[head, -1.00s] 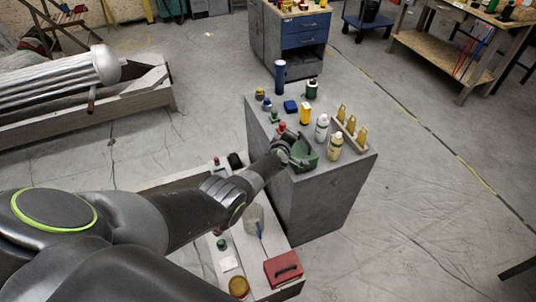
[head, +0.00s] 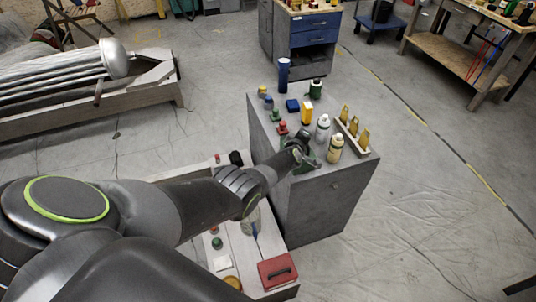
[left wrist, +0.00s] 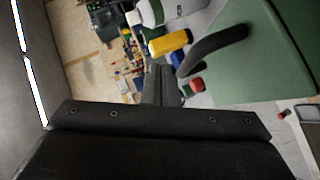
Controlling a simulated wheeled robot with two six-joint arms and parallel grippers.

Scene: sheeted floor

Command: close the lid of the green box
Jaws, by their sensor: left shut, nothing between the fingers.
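The green box (head: 307,167) stands near the front of the grey cabinet top, mostly hidden behind my left gripper in the head view. In the left wrist view a large green panel of the box (left wrist: 270,60) fills the upper right, with a dark curved handle (left wrist: 214,46) along its left side. I cannot tell how far the lid is open. My left gripper (head: 303,152) is at the box in the head view. Its fingers (left wrist: 160,85) are together and empty, left of the handle; contact with the box is unclear. My right gripper is not in view.
A white bottle (head: 322,128) and a cream bottle (head: 335,148) stand close right of the box. Red items (head: 282,127), a yellow container (head: 307,112) and a blue block (head: 292,105) stand behind. A lower bench holds a red case (head: 277,270).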

